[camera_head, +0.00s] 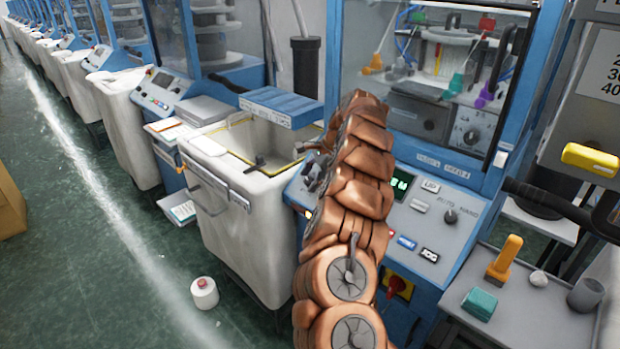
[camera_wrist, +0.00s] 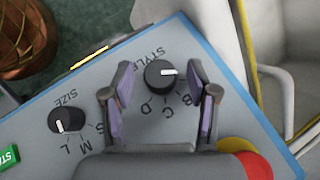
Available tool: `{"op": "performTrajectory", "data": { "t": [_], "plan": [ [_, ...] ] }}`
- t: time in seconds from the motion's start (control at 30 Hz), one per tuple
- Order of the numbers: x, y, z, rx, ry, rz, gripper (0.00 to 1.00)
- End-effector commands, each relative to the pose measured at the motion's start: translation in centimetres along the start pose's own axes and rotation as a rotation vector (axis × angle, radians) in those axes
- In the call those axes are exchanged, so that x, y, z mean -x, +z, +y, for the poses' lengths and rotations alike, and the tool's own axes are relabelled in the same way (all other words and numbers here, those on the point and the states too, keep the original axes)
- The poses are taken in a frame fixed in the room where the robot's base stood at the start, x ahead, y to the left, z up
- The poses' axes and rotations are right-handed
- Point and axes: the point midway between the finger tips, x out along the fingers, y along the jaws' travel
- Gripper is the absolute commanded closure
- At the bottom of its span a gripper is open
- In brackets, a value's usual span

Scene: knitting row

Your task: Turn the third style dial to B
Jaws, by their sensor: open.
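The black STYLE dial (camera_wrist: 158,77) is on a sloping grey panel (camera_wrist: 105,75) in the wrist view. Its white pointer points right, toward my right finger; the letters B, C and D show below it, and B is lower right of the pointer's direction. Any letter behind that finger is hidden. My gripper (camera_wrist: 160,70) is open, with one finger on each side of the dial; I cannot tell whether they touch it. In the head view my gripper (camera_head: 313,168) is over the near machine's panel, and my arm hides the dial.
A SIZE dial (camera_wrist: 66,121) is left of the STYLE dial, and a red button with a yellow surround (camera_wrist: 240,160) is at lower right. A white bin (camera_head: 245,225) stands left of the panel. A side table (camera_head: 520,305) with small items is at right.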

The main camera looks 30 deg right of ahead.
Motion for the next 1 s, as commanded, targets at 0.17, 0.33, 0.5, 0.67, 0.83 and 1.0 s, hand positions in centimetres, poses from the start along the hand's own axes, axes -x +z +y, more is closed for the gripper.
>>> {"op": "performTrajectory", "data": {
  "t": [0.17, 0.33, 0.5, 0.67, 0.83, 1.0],
  "plan": [
    [0.00, 0.00, 0.01, 0.000, 0.000, 0.000, 0.48],
    [0.01, -0.01, 0.02, 0.000, 0.000, 0.000, 0.66],
    [0.00, -0.01, 0.04, -0.001, 0.001, -0.001, 0.84],
    [0.00, -0.01, 0.06, -0.001, 0.002, -0.001, 1.00],
    [-0.03, -0.03, 0.09, -0.003, -0.001, -0.001, 1.00],
    [-0.13, -0.04, 0.18, -0.015, -0.017, -0.003, 1.00]
  ]
}}
